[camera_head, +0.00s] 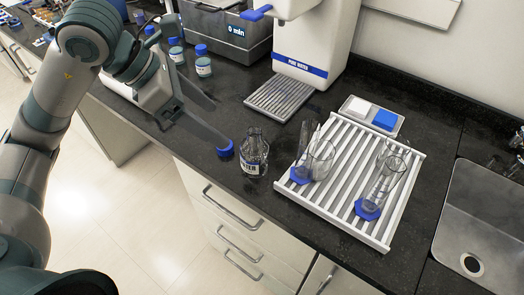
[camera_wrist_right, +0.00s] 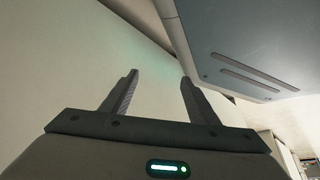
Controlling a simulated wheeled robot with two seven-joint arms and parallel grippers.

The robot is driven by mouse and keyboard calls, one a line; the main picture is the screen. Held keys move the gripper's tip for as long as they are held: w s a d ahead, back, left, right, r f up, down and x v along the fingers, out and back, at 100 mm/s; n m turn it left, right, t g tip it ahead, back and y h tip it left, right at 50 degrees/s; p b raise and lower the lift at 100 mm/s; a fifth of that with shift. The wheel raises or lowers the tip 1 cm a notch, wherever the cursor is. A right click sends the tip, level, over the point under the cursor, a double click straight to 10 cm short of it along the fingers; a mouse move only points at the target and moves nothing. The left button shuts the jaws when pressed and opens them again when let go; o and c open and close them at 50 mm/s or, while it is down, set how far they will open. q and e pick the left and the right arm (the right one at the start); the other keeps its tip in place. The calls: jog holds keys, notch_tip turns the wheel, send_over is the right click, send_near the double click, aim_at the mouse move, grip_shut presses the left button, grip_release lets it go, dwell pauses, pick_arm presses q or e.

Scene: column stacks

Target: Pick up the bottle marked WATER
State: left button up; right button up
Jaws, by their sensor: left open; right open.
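A clear bottle (camera_head: 253,158) with a white label stands upright near the front edge of the counter. Its lettering is small and partly readable, ending like WATER. My left gripper (camera_head: 221,126) is open and empty, its fingers low over the counter just left of the bottle and pointing toward it. I see a gap between the fingertips and the bottle. A blue cap-like piece (camera_head: 224,150) is at the nearer fingertip; I cannot tell what it belongs to. My right gripper (camera_wrist_right: 158,78) is open and empty in the right wrist view, facing a plain pale surface.
A white slatted rack (camera_head: 350,228) holding glass cylinders with blue bases stands right of the bottle. Behind are a white dispenser (camera_head: 315,40), its grille (camera_head: 280,97) and blue-capped bottles (camera_head: 203,62). A sink (camera_head: 485,215) is at right. Drawers lie below the counter edge.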

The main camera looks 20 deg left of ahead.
aim_at(242, 144)
pick_arm(q)
jog(key=shift+w+a, duration=0.15)
jog(key=shift+a, duration=0.25)
jog(key=p+x, duration=0.2)
jog(key=x, duration=0.9)
jog(key=shift+f+p, duration=0.2)
jog(key=shift+p, duration=0.1)
jog(key=shift+w+d+f, duration=0.15)
jog(key=shift+d+f, duration=0.05)
jog(key=shift+f, duration=0.15)
pick_arm(e)
jog(key=s+d+f+g, duration=0.1)
jog(key=s+d+g, duration=0.1)
jog(key=s, duration=0.6)
jog(key=shift+d+f+h, duration=0.35)
jog(key=shift+d+h, duration=0.05)
jog(key=shift+d, duration=0.5)
pick_arm(q)
jog(key=shift+f, duration=0.1)
pick_arm(e)
jog(key=shift+s, duration=0.2)
